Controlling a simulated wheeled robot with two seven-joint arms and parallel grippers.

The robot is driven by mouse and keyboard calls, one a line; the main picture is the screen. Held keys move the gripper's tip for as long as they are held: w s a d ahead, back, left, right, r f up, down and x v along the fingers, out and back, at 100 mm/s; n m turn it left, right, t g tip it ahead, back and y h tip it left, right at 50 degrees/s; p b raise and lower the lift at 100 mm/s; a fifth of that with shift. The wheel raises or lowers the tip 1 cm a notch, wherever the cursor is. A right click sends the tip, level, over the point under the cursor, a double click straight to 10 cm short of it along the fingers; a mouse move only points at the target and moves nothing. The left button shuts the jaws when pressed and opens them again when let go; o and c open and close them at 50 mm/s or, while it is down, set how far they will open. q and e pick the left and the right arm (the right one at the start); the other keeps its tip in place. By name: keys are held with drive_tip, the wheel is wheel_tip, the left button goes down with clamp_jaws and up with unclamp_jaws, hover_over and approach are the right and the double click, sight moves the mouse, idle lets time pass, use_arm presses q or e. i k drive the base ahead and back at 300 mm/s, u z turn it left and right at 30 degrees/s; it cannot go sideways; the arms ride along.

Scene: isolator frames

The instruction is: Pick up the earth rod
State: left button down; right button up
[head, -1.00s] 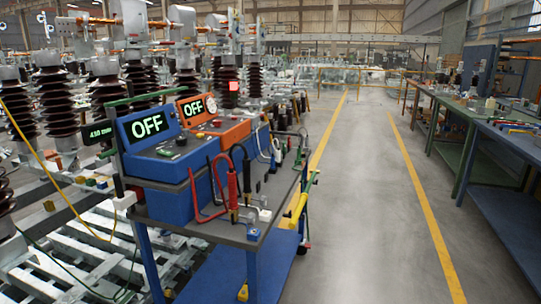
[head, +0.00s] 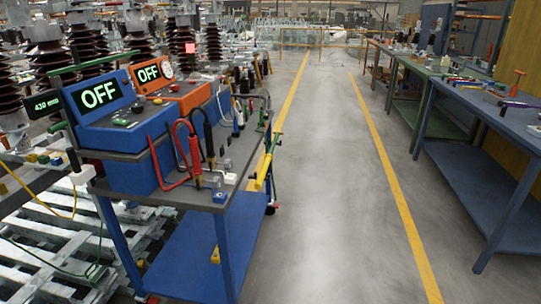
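A yellow rod with a green part (head: 263,172), which looks like the earth rod, is at the right side of the blue cart (head: 215,262). It leans at a slant beside the cart's edge, next to the aisle. Its lower end and how it is held are too small to tell. Neither of my grippers is in view.
The cart carries a blue box reading OFF (head: 98,95), an orange box reading OFF (head: 153,71), and red and black leads (head: 182,150). Insulators on metal frames crowd the left. The grey aisle (head: 320,200) between yellow lines is clear.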

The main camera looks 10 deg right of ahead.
sight(268, 157)
drive_tip(key=z, duration=1.05)
drive_tip(key=k, duration=1.3)
drive_tip(key=z, duration=0.6)
drive_tip(key=i, duration=2.35)
drive_tip(key=u, duration=1.9)
drive_tip(key=i, duration=1.15)
drive_tip(key=u, duration=1.2)
